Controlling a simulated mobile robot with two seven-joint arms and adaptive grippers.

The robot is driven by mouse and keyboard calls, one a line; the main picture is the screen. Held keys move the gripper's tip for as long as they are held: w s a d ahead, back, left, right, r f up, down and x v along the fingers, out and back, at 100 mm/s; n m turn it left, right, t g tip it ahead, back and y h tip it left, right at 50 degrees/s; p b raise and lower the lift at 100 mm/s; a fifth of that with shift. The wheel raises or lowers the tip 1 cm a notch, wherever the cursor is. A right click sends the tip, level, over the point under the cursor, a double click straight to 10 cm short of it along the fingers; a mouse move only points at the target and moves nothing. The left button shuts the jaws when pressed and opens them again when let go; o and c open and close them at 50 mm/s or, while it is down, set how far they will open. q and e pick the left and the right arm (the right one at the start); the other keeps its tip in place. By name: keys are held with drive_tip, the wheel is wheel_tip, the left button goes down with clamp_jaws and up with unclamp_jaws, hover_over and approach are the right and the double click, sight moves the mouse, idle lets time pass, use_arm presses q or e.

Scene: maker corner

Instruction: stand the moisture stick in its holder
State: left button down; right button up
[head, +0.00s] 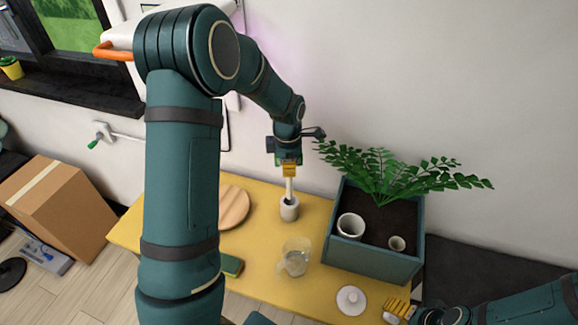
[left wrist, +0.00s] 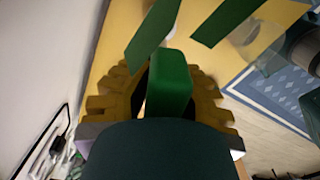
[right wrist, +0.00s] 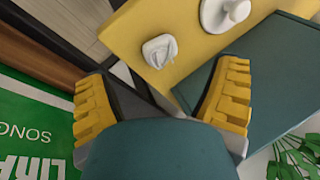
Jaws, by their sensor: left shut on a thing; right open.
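The moisture stick shows in the head view as a pale upright shaft (head: 289,188) below my left gripper (head: 290,168). In the left wrist view a green block (left wrist: 170,85), apparently the stick's head, sits between the yellow fingers of my left gripper (left wrist: 158,95), which is shut on it. The holder (head: 289,211) is a small pale cup on the yellow table. The shaft's lower end meets the cup's dark mouth; how deep it goes is hidden. My right gripper (head: 400,310) is open and empty by the table's front right; it also shows in the right wrist view (right wrist: 165,95).
A teal planter (head: 368,259) with a fern and two pale pots stands right of the holder. A clear glass (head: 295,258), green block (head: 231,265), round wooden board (head: 234,207) and white lid (head: 351,300) are on the table (head: 262,278). A small white object (right wrist: 159,50) lies near the right gripper.

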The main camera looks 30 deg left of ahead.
sight(289, 184)
use_arm(q)
drive_tip(key=shift+f+b, duration=2.45)
drive_tip(key=shift+f, duration=1.25)
use_arm(e)
drive_tip(key=shift+f, duration=2.4)
use_arm(q)
drive_tip(key=c, duration=1)
unclamp_jaws()
drive_tip(key=o, duration=0.7)
use_arm(e)
drive_tip(key=shift+f, duration=0.1)
